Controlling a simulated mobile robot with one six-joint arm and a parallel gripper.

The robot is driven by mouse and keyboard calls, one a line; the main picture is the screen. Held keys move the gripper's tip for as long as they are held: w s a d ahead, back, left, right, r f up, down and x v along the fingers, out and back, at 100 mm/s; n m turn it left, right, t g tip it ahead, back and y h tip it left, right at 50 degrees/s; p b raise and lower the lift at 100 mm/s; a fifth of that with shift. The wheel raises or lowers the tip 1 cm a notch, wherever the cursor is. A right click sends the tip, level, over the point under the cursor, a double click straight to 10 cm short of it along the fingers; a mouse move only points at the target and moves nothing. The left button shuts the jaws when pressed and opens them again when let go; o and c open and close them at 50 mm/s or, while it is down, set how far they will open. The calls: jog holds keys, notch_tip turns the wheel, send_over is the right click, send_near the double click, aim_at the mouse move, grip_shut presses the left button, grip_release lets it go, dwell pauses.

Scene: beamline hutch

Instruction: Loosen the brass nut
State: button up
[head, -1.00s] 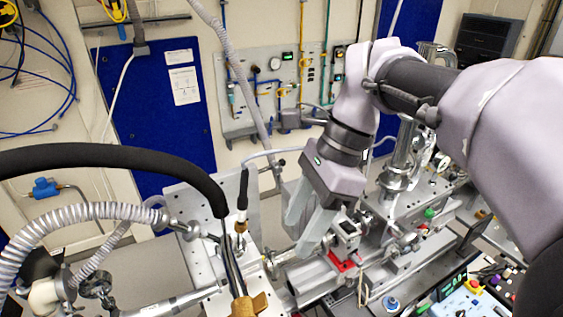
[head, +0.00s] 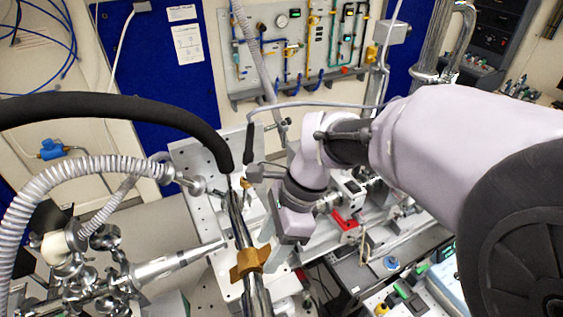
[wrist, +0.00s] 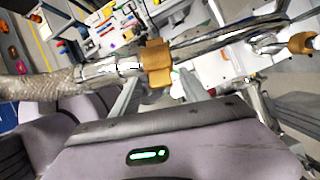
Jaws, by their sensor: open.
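The brass nut (head: 250,262) is a winged collar around a shiny metal line at the lower middle of the head view. In the wrist view the nut (wrist: 157,65) shows just ahead of my gripper (wrist: 160,80), in line with the gap between its two fingers. The fingers are apart, one on each side of the nut's line of sight. I cannot tell whether they touch it. In the head view the gripper body is to the nut's upper right, and its fingertips are hidden or too unclear to make out.
A black padded hose (head: 120,108) arches over the left side. A ribbed hose (head: 75,172) and steel fittings stand at left. A second brass piece (wrist: 303,43) shows at right in the wrist view. A red block (head: 345,221) and a control box (head: 432,290) lie right.

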jog(key=shift+c, duration=0.2)
grip_shut()
notch_tip(320, 180, down, 8)
jog(key=d+g+y+b, duration=0.1)
jog(key=g+y+b, duration=0.3)
jog(key=y+b, duration=0.7)
jog(key=shift+d+r+m+y, duration=0.25)
jog(key=shift+d+m+y, duration=0.05)
jog(key=shift+y, duration=1.6)
